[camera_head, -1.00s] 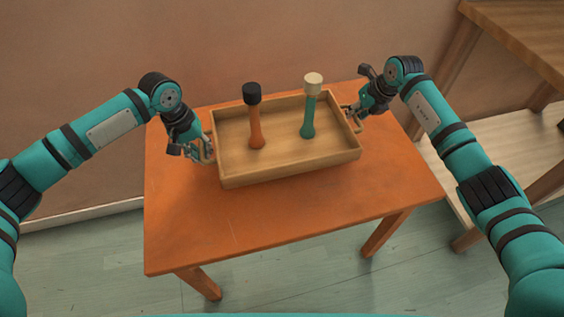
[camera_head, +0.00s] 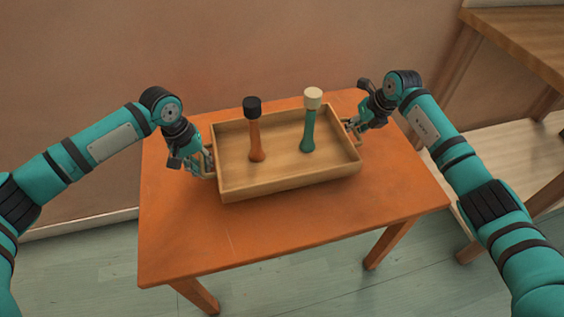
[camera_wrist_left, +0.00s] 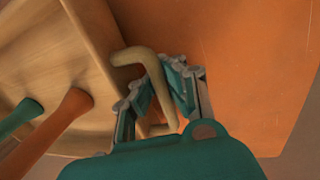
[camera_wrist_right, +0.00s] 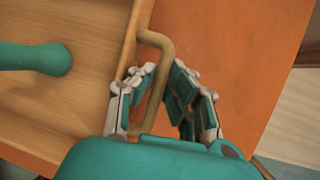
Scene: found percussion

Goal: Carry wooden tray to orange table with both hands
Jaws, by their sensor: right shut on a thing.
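The wooden tray (camera_head: 285,183) is on the orange table (camera_head: 300,233), a little tilted in the picture, with a wire-like handle at each short side. It holds an orange pestle-like shaker with a black top (camera_head: 255,135) and a green one with a cream top (camera_head: 310,122), both upright. My left gripper (camera_head: 208,163) is at the tray's left handle (camera_wrist_left: 155,80); its fingers lie on both sides of the handle, and whether they press it is unclear. My right gripper (camera_head: 352,126) is shut on the right handle (camera_wrist_right: 163,70).
A wooden shelf unit (camera_head: 525,40) stands at the right, with a pale lower board. A plain wall (camera_head: 250,45) is behind the table. The table's front part is bare, and the floor (camera_head: 330,290) in front is clear.

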